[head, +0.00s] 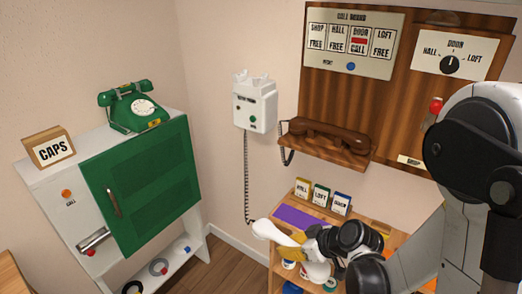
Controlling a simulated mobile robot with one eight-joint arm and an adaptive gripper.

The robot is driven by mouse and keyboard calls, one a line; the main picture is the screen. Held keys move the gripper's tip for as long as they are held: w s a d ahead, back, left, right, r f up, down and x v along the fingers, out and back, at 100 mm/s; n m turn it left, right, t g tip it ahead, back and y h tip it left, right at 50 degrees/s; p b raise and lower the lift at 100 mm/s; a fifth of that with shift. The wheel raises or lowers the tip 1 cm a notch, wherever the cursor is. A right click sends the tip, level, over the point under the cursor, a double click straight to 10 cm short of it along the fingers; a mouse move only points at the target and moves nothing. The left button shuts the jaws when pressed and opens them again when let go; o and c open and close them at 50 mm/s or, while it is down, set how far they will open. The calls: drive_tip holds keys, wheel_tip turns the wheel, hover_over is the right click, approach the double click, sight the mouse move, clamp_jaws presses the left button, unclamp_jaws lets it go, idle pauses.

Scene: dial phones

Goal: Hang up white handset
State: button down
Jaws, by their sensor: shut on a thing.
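The white wall phone (254,104) is mounted on the wall left of the wooden board. Its dark coiled cord (247,175) hangs down the wall toward the handset. The white handset (277,233) is off the phone, tilted, well below it and in front of the small wooden shelf unit. My gripper (303,238) is shut on the handset, at the right of its visible part. My gripper and arm hide the handset's right part.
A green dial phone (134,106) stands on the white cabinet at left. A brown handset (327,134) lies on a wooden ledge (320,151) right of the white phone. Cards (321,196) stand on the shelf unit below. The wall between phone and handset is bare except for the cord.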

drive_tip(key=w+d+r+m+t+h, duration=0.35)
drive_tip(key=d+r+m+h, duration=0.25)
drive_tip(key=d+m, duration=0.3)
drive_tip(key=s+a+f+n+g+y, duration=0.2)
drive_tip(key=a+f+n+y, duration=0.1)
drive_tip(key=a+n, duration=0.2)
drive_tip(key=s+a+f+n+g+y, duration=0.2)
drive_tip(key=a+f+n+y, duration=0.1)
drive_tip(key=a+n, duration=0.3)
drive_tip(key=shift+s+f+y, duration=0.25)
drive_tip(key=shift+s+y, duration=0.1)
drive_tip(key=shift+y, duration=0.25)
drive_tip(key=shift+g, duration=0.25)
